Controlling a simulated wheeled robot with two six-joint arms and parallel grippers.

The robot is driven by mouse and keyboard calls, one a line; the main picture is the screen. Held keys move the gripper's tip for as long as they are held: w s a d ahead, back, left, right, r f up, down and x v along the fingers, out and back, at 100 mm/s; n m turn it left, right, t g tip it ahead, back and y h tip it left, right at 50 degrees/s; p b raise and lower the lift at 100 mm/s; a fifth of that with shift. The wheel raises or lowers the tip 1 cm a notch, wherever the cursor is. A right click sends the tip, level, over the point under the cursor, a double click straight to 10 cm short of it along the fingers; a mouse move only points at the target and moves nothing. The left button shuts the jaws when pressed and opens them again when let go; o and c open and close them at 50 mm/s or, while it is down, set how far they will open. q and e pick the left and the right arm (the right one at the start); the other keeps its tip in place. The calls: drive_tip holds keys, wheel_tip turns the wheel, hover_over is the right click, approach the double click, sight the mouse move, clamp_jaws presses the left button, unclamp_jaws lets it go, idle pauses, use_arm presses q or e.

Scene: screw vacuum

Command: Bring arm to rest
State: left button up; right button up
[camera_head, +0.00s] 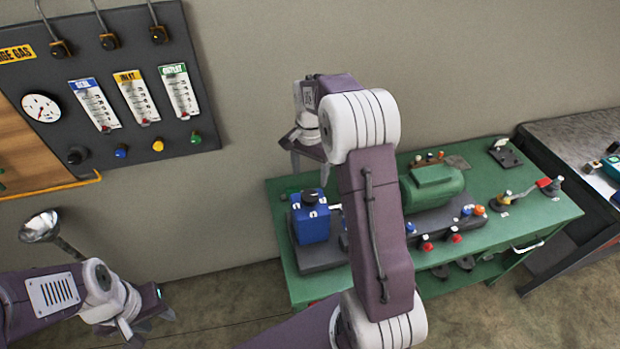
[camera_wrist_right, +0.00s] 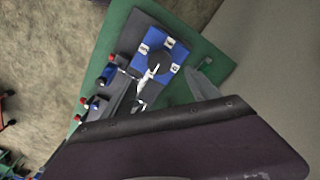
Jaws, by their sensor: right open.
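My right arm reaches up across the middle of the head view. Its gripper (camera_head: 305,150) points down above the back left of a green bench (camera_head: 545,212), open and empty. In the right wrist view, the open right gripper (camera_wrist_right: 165,78) has a blue block with a black round cap (camera_wrist_right: 172,52) beneath it. That blue block also stands on the bench in the head view (camera_head: 310,222), just below the gripper and apart from it. My left gripper (camera_head: 152,328) is low at the left, over the floor, with its fingers spread and nothing seen between them.
A green motor (camera_head: 433,187) and several small coloured knobs stand on the bench. A dark gauge panel (camera_head: 90,140) hangs on the wall at left. A silver funnel-like piece (camera_head: 40,227) shows behind my left arm. A grey table (camera_head: 570,130) stands at right.

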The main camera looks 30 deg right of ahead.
idle(0.3)
drive_tip(key=s+a+f+n+b, duration=0.2)
drive_tip(key=s+a+n+b, duration=0.1)
drive_tip(key=s+a+b, duration=0.4)
drive_tip(key=s+a+f+n+t+p, duration=0.1)
drive_tip(key=s+a+f+n, duration=0.2)
drive_tip(key=s+f+n, duration=0.5)
drive_tip(key=s, duration=0.3)
drive_tip(key=shift+a+n, duration=0.3)
drive_tip(key=shift+s, duration=0.1)
